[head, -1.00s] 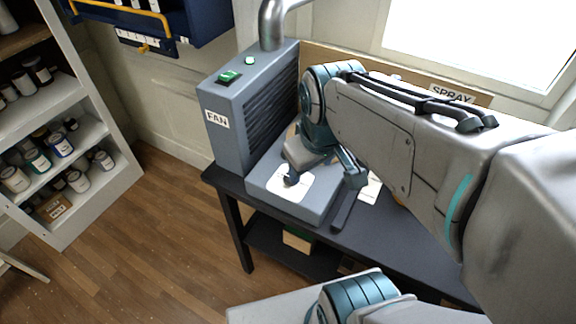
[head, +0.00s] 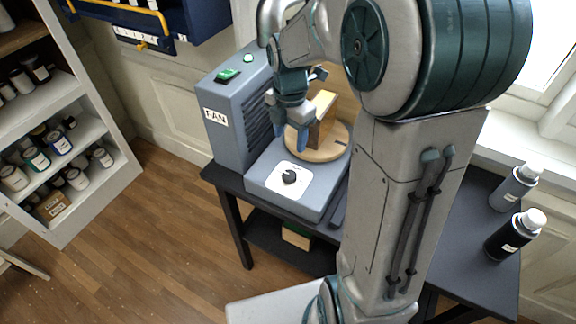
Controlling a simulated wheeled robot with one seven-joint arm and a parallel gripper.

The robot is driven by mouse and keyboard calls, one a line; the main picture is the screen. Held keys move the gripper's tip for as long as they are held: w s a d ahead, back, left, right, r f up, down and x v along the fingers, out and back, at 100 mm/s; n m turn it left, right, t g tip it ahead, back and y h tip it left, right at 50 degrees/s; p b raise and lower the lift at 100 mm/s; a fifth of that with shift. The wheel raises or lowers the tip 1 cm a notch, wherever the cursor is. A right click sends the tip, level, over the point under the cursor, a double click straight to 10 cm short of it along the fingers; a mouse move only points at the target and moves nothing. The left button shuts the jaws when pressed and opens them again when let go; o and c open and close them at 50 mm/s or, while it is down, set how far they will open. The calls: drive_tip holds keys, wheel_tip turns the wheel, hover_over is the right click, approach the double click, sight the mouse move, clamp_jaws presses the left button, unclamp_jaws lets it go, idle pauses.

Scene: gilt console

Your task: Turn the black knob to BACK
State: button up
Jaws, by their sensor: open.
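The black knob (head: 289,177) sits on a white dial plate (head: 276,188) on the front of a grey base unit (head: 318,203). The plate's lettering is too small to read, so I cannot tell which mark the knob points at. My gripper (head: 290,130) is above and behind the knob, apart from it, with its fingers pointing down. It is open, beside a wooden block (head: 322,118) on a round wooden turntable (head: 330,146). I see nothing held between the fingers.
A grey fan box (head: 223,135) labelled FAN, with a green switch (head: 228,74), stands left of my gripper. A shelf of jars (head: 60,145) is at far left. My arm covers the table's middle.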

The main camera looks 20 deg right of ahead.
sight(289, 174)
wheel_tip(289, 174, down, 14)
drive_tip(key=shift+r+p, duration=0.1)
drive_tip(key=shift+p, duration=0.8)
drive_tip(key=c, duration=1)
